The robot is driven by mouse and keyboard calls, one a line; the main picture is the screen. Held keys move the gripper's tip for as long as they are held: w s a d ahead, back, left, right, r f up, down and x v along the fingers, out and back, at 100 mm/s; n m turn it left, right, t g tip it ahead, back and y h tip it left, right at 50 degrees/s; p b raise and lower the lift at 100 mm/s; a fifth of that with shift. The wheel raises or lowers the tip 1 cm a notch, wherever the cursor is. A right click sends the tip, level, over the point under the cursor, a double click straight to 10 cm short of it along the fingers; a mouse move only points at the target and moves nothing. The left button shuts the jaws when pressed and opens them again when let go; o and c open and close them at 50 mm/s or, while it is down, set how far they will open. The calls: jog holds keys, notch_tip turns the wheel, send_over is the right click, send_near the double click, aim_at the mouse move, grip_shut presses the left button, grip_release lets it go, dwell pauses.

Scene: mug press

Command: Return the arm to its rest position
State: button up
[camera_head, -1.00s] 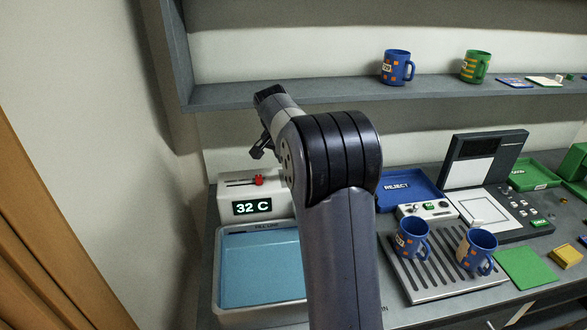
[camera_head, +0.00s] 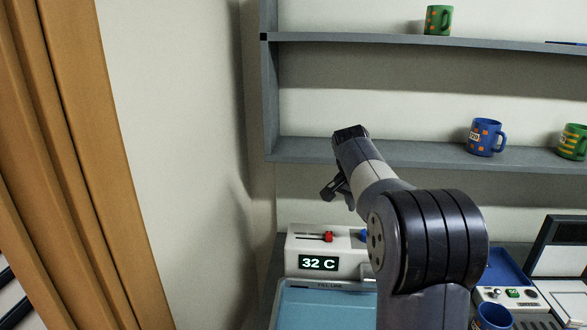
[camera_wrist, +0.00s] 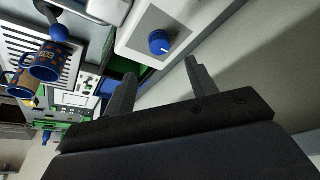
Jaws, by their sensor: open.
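My gripper (camera_head: 338,192) is raised in the head view, above the white heater box (camera_head: 303,238) and apart from it. Its arm partly hides the box. In the wrist view my gripper (camera_wrist: 160,82) has its two fingers spread, with nothing between them. Past the fingers is the box's pale face with a blue knob (camera_wrist: 159,42). The box's display (camera_head: 318,263) reads 32 C.
The water basin (camera_head: 325,305) is in front of the box. A blue mug (camera_head: 484,137) and a green mug (camera_head: 573,141) stand on the lower shelf (camera_head: 300,150), another green mug (camera_head: 437,19) on the upper one. A wall and orange curtain (camera_head: 90,130) are left.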

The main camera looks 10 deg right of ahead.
jog(key=p+x, duration=0.1)
jog(key=x, duration=0.8)
jog(key=shift+f, duration=0.35)
jog(key=shift+r, duration=0.1)
